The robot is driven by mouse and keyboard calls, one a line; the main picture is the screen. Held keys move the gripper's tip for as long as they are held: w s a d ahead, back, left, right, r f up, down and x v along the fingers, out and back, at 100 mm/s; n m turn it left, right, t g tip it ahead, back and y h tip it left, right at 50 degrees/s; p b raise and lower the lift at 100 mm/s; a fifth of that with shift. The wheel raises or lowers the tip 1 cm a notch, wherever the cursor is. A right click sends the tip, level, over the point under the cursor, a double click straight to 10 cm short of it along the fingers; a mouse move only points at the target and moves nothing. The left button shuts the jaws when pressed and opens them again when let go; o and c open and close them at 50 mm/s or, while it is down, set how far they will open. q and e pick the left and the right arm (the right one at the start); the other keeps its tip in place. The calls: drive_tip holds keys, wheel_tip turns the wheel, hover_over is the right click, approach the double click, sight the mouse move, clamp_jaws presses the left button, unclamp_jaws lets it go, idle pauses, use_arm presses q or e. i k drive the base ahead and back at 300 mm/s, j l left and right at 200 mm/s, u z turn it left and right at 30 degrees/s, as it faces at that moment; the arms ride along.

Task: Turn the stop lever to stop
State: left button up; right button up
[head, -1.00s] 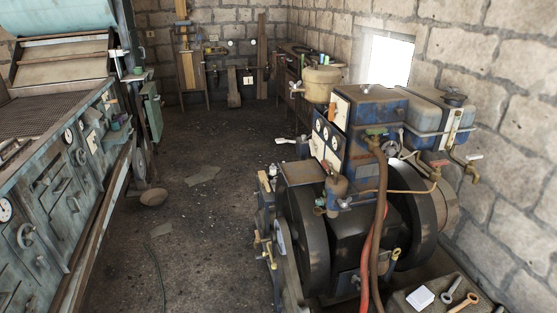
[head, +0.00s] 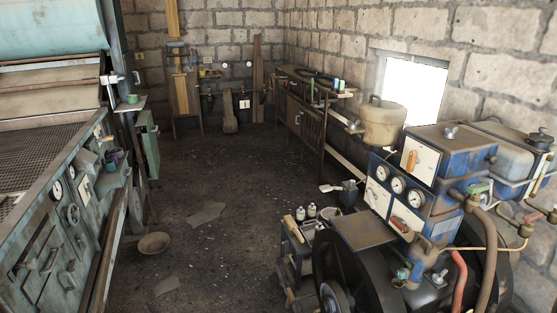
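The blue engine (head: 400,240) stands at the lower right, with black flywheels and a panel of round gauges (head: 398,185). A white plate with an orange lever (head: 411,160) is on the blue box at its top. A second white plate with an orange mark (head: 407,217) is below the gauges. A pale-handled lever (head: 331,188) sticks out to the left behind the engine. I cannot tell which of these is the stop lever, or its position. Neither of my grippers is in view.
A green machine (head: 70,215) with gauges and handwheels fills the left side. A bowl (head: 154,243) lies on the floor near it. The floor (head: 215,185) between machine and engine is mostly clear. A workbench (head: 300,110) stands at the back, and a tan tank (head: 383,122) by the window.

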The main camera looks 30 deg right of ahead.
sight(402, 225)
drive_tip(key=i+z, duration=0.85)
drive_tip(key=i+j+z, duration=0.2)
drive_tip(key=z, duration=0.2)
drive_tip(key=i+j+z, duration=0.15)
drive_tip(key=z, duration=0.25)
drive_tip(key=i+j+z, duration=0.25)
drive_tip(key=z, duration=0.15)
drive_tip(key=i+j+z, duration=0.2)
drive_tip(key=j+z, duration=0.2)
drive_tip(key=i+j+z, duration=0.15)
drive_tip(key=j+z, duration=0.55)
drive_tip(key=j, duration=0.15)
drive_tip(key=i+j+z, duration=0.1)
drive_tip(key=j+z, duration=0.25)
drive_tip(key=j, duration=0.15)
